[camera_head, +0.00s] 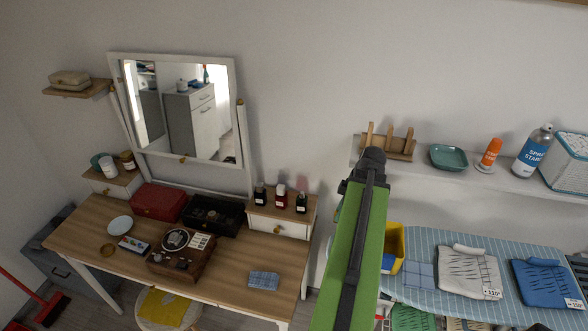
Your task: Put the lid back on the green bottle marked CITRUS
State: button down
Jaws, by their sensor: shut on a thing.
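I see no green bottle marked CITRUS in the head view, and no loose lid that I can pick out. My green arm link rises from the bottom, right of centre, to a dark joint in front of the wall shelf. My gripper and anything in it do not show. The link hides part of the ironing board and the floor behind it.
Three small bottles (280,196) stand on the desk's right drawer box (280,224). The wall shelf (490,181) bears a wooden rack (398,149), teal dish (448,157), orange bottle (491,152) and spray can (534,152). Below are an ironing board (428,250) and yellow bin (394,246).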

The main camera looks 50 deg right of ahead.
jog(key=w+a+n, duration=0.2)
jog(key=w+a, duration=0.2)
jog(key=w, duration=0.9)
notch_tip(320, 180, up, 4)
jog(key=m+p, duration=0.1)
jog(key=p, duration=0.3)
send_over(302, 192)
jog(key=shift+s+a+r, duration=0.1)
jog(key=shift+a+r, duration=0.05)
jog(key=shift+a, duration=0.1)
jog(key=shift+d+r, duration=0.1)
jog(key=shift+d, duration=0.3)
jog(key=shift+s+d+f, duration=0.15)
jog(key=shift+f, duration=0.05)
notch_tip(302, 192, down, 3)
jog(key=b, duration=0.3)
jog(key=shift+f, duration=0.2)
jog(key=shift+f+b, duration=0.4)
jog(key=shift+b, duration=0.15)
jog(key=shift+f+b, duration=1.6)
jog(key=shift+b, duration=0.05)
dwell(0.4)
